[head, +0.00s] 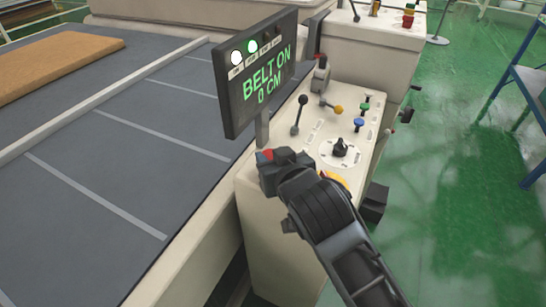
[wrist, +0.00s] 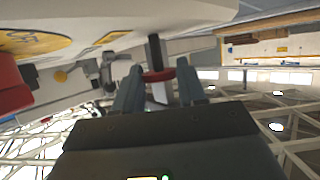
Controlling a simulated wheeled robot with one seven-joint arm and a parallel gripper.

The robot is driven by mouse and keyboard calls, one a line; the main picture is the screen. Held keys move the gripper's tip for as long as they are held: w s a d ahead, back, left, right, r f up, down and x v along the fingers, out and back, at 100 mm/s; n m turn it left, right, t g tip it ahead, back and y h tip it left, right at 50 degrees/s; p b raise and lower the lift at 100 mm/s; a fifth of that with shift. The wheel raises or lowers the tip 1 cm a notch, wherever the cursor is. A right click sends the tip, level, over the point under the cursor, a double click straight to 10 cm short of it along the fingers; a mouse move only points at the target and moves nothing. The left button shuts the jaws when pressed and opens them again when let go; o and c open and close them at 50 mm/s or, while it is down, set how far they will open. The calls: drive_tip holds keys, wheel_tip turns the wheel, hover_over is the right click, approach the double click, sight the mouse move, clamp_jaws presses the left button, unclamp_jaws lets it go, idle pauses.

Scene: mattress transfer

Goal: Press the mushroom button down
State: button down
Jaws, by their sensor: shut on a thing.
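My gripper (head: 270,166) is at the near left corner of the cream control console (head: 265,215). In the wrist view its two fingers (wrist: 160,92) stand either side of a small red collar on a post (wrist: 158,76), and are shut on it. A red piece (head: 266,154) also shows at the fingertips in the head view. A large red rounded thing (wrist: 10,95), likely the mushroom button, is at the left edge of the wrist view, beside a yellow disc (wrist: 32,43). In the head view my wrist covers most of the yellow disc (head: 337,180) and hides the button.
A display (head: 262,75) reads "BELT ON 0 CM", with white and green lamps lit. The console bears a black lever (head: 299,115), a yellow-knobbed lever (head: 337,109), a black dial (head: 340,147) and coloured buttons. A grey belt (head: 110,140) carries a tan mattress (head: 55,62).

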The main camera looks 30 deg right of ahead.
drive_tip(key=shift+f+b, duration=0.4)
drive_tip(key=shift+f, duration=0.45)
drive_tip(key=c, duration=0.6)
unclamp_jaws()
drive_tip(key=shift+r, duration=0.1)
drive_tip(key=shift+b+v, duration=0.35)
drive_tip(key=shift+v, duration=3.55)
